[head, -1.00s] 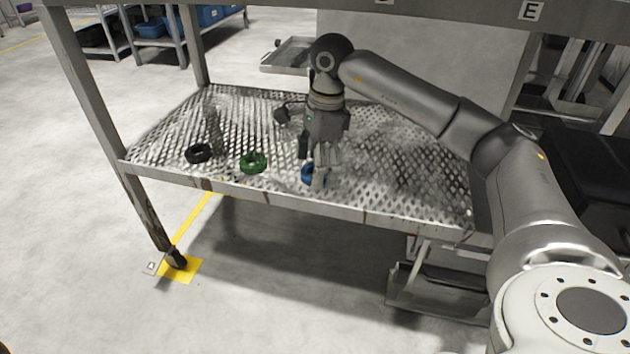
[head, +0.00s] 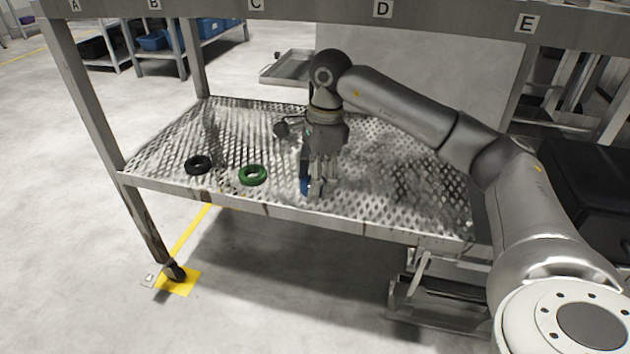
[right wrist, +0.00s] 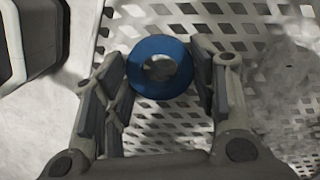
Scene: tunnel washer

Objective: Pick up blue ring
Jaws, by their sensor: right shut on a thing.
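The blue ring (head: 305,188) is near the front edge of the perforated metal shelf (head: 375,215), partly hidden by my right gripper (head: 316,190) in the head view. The right gripper points down at it from above. In the right wrist view the blue ring (right wrist: 147,84) sits between the two dark fingers of the gripper (right wrist: 165,80), which are shut on it. Whether the ring is clear of the shelf cannot be told. My left gripper is not in view.
A green ring (head: 244,180) and a black ring (head: 190,168) lie on the shelf to the left. An upper beam (head: 300,9) with letter labels runs above my right arm. A metal tray (head: 287,70) stands behind. The right part of the shelf is free.

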